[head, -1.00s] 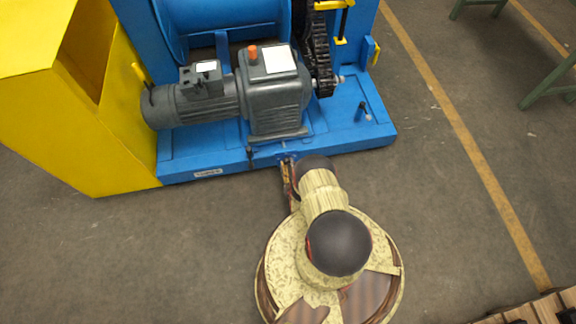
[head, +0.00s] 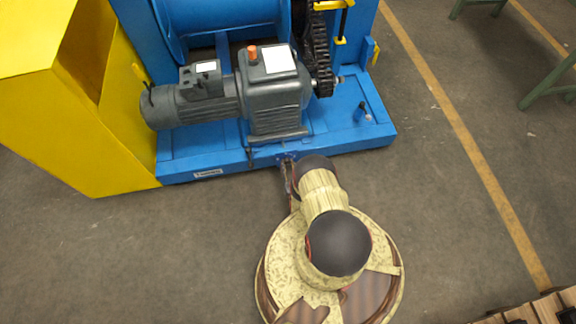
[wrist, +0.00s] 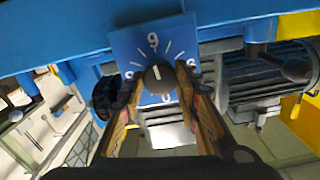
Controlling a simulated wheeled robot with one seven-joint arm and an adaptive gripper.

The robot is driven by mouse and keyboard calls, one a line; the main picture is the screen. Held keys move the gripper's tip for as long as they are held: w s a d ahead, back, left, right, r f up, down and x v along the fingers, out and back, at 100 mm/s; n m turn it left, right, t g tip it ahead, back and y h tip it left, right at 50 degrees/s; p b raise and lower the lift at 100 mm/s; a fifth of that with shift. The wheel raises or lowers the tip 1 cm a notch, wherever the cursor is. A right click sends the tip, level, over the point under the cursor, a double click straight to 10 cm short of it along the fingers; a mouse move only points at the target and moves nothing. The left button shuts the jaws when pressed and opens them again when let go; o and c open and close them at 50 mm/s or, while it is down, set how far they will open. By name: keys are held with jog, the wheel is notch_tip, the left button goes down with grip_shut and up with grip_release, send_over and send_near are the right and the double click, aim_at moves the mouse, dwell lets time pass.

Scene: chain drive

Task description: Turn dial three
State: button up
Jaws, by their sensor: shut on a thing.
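The dial is a dark round knob (wrist: 158,76) with a white mark, set on a blue plate (wrist: 128,44) with white numerals and tick lines. A 9 reads clearly at the plate's top in the wrist view, and the white mark points roughly up toward it. The other numerals are partly covered. My gripper (wrist: 160,88) has one finger on each side of the knob and is shut on it. In the head view my gripper (head: 288,178) reaches the front edge of the blue base, and my arm hides most of it; the knob cannot be made out there.
The blue machine base (head: 205,165) carries a grey motor and gearbox (head: 272,95), with a dark chain (head: 321,55) behind it. A yellow housing (head: 70,130) stands at left. The floor to the right is open, crossed by a yellow line (head: 465,140).

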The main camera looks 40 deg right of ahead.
jog(key=shift+s+f+m, duration=0.1)
jog(key=shift+f+m, duration=0.05)
jog(key=shift+m, duration=0.45)
jog(key=o, duration=1.1)
jog(key=shift+o, duration=0.2)
jog(key=shift+r, duration=0.25)
jog(key=shift+w+r, duration=0.2)
jog(key=shift+r, duration=0.4)
notch_tip(320, 180, up, 8)
jog(key=shift+s+r, duration=0.15)
jog(key=shift+r, duration=0.05)
